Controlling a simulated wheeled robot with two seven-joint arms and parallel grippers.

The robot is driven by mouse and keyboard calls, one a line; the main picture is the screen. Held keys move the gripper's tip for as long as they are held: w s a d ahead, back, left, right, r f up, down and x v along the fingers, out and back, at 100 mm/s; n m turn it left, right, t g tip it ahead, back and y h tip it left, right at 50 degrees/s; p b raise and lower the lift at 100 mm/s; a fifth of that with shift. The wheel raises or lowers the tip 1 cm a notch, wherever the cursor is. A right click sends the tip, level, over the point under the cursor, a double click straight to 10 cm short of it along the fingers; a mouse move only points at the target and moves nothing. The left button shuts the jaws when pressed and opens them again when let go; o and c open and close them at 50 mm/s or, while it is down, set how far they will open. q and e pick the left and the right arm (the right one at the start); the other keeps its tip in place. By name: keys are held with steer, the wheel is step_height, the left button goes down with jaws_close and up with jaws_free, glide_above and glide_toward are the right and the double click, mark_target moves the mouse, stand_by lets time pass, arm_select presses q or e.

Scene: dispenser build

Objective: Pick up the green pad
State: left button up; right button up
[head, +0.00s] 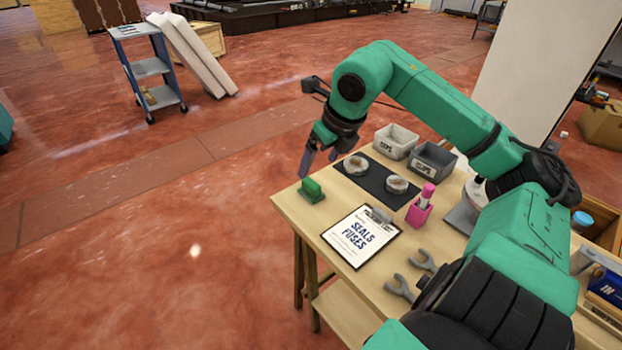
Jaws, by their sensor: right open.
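The green pad (312,187) stands upright on a darker green base near the far left corner of the wooden table (292,207). My right gripper (319,160) is open and empty, with its fingers pointing down. It is above the table's far edge, just above and behind the pad in the picture, and appears apart from it. My left gripper does not show.
A black mat (377,182) holds two round pale pieces. Two bins, light grey (396,139) and dark grey (433,158), stand behind it. Floor left of the table is clear.

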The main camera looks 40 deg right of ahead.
mark_target(312, 182)
steer(key=x, duration=0.9)
steer(key=shift+s+d+f, duration=0.1)
steer(key=shift+d+f, duration=0.25)
steer(key=shift+f, duration=0.05)
steer(key=shift+w+f, duration=0.25)
steer(key=shift+w, duration=0.05)
steer(key=shift+r, duration=0.1)
jaws_close()
step_height(312, 182, up, 18)
steer(key=p, duration=0.1)
steer(key=shift+p, duration=0.3)
